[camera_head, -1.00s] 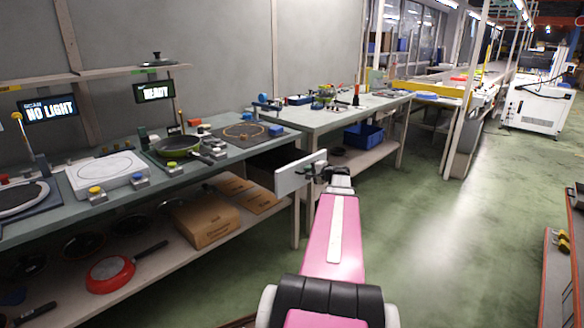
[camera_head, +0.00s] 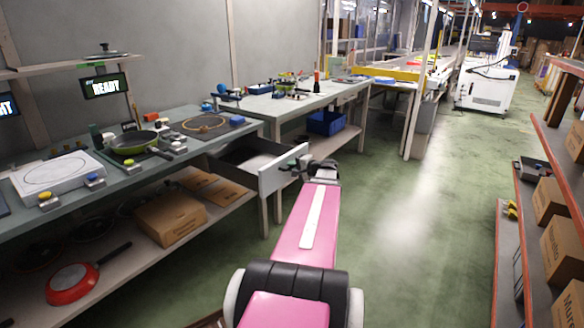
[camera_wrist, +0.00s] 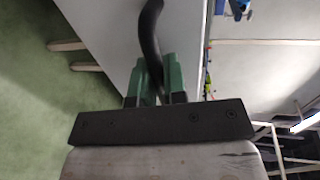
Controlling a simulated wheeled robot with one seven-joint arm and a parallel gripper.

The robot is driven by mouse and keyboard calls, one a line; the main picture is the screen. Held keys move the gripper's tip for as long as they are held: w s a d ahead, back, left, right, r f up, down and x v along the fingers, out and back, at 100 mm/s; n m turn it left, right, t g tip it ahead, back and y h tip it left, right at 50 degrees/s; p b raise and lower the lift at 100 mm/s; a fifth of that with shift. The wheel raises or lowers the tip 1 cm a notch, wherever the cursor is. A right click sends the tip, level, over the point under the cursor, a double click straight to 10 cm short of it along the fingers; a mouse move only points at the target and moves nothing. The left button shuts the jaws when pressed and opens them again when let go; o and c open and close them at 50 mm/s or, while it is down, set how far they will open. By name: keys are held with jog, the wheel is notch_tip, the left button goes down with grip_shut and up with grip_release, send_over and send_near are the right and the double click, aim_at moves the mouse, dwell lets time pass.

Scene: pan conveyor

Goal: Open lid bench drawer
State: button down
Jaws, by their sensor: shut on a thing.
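The bench drawer (camera_head: 277,174) has a pale front panel and is pulled out from under the right end of the bench. Its dark inside shows behind the front in the head view. My gripper (camera_head: 300,166) is at the outer face of the drawer front. In the wrist view my gripper (camera_wrist: 158,88) has green fingers shut around the curved black drawer handle (camera_wrist: 151,30). The drawer front (camera_wrist: 105,35) fills the upper middle of the wrist view. What lies deep in the drawer is hard to make out.
A green pan (camera_head: 133,143) and a white scale-like plate (camera_head: 58,172) stand on the bench top. Cardboard boxes (camera_head: 170,220) and a red pan (camera_head: 72,284) lie on the shelf below. Shelving (camera_head: 525,215) stands at the right. The green floor (camera_head: 425,200) between is clear.

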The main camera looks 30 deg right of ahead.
jog(key=c, duration=1.2)
grip_release()
jog(key=shift+s, duration=0.1)
jog(key=v, duration=1)
jog(key=shift+s, duration=0.25)
jog(key=shift+d, duration=0.1)
